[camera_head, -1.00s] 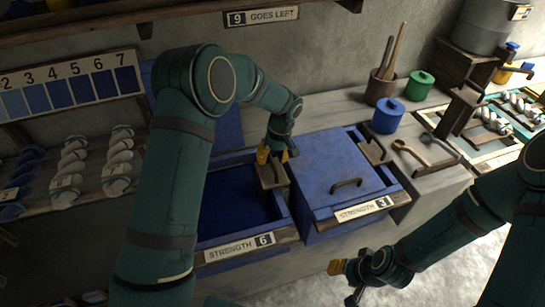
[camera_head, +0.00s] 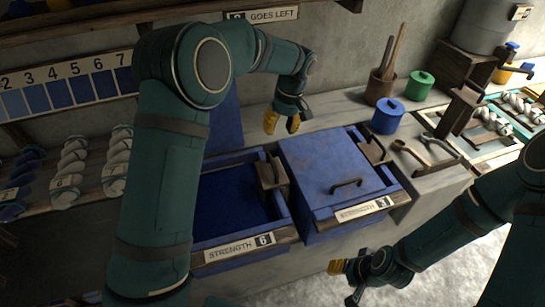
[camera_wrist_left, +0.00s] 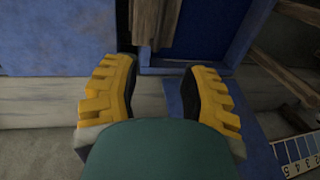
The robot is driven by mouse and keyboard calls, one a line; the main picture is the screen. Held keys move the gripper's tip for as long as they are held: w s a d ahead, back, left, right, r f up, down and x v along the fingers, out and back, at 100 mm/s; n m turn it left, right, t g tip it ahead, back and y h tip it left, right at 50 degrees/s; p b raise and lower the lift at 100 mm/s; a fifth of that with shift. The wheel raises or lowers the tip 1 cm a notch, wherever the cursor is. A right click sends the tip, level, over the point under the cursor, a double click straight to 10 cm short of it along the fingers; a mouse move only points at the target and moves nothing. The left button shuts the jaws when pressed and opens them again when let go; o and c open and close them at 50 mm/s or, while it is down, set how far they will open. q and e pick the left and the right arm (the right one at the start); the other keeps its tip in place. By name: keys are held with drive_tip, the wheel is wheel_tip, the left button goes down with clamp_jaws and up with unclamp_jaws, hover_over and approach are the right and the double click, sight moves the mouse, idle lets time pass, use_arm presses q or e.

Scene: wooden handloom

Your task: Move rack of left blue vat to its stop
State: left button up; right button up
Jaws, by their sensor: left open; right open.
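The left blue vat (camera_head: 240,243), labelled STRENGTH 6, is uncovered and shows dark blue liquid. Its wooden rack (camera_head: 271,174) stands at the vat's right side, beside the covered vat, with a dark upright handle. My left gripper (camera_head: 282,123) is open and empty, above and behind the rack, apart from it. In the left wrist view the wooden rack (camera_wrist_left: 157,22) shows beyond the two spread yellow fingers, with nothing between the fingertips. My right gripper (camera_head: 344,281) is open and empty, low in front of the vats.
A blue jar (camera_head: 388,117), green jar (camera_head: 419,86) and tool pot (camera_head: 380,88) stand behind right. Yarn skeins (camera_head: 70,172) lie at left.

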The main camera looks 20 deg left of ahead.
use_arm(q)
drive_tip(key=shift+a, duration=0.1)
drive_tip(key=c, duration=0.7)
drive_tip(key=m, duration=0.1)
drive_tip(key=a+m, duration=0.1)
drive_tip(key=m, duration=0.1)
drive_tip(key=shift+s+h+p, duration=0.3)
drive_tip(key=shift+h, duration=0.1)
clamp_jaws()
drive_tip(key=s+a+r+m+t+h+p, duration=0.2)
drive_tip(key=s+r+m+h, duration=0.1)
drive_tip(key=m, duration=1.2)
drive_tip(key=f+b, duration=0.1)
drive_tip(key=f, duration=0.3)
drive_tip(key=w+d+f+b, duration=0.1)
drive_tip(key=f, duration=0.4)
drive_tip(key=d+f, duration=0.1)
drive_tip(key=f, duration=0.4)
drive_tip(key=shift+w+b, duration=0.25)
drive_tip(key=shift+b, duration=0.15)
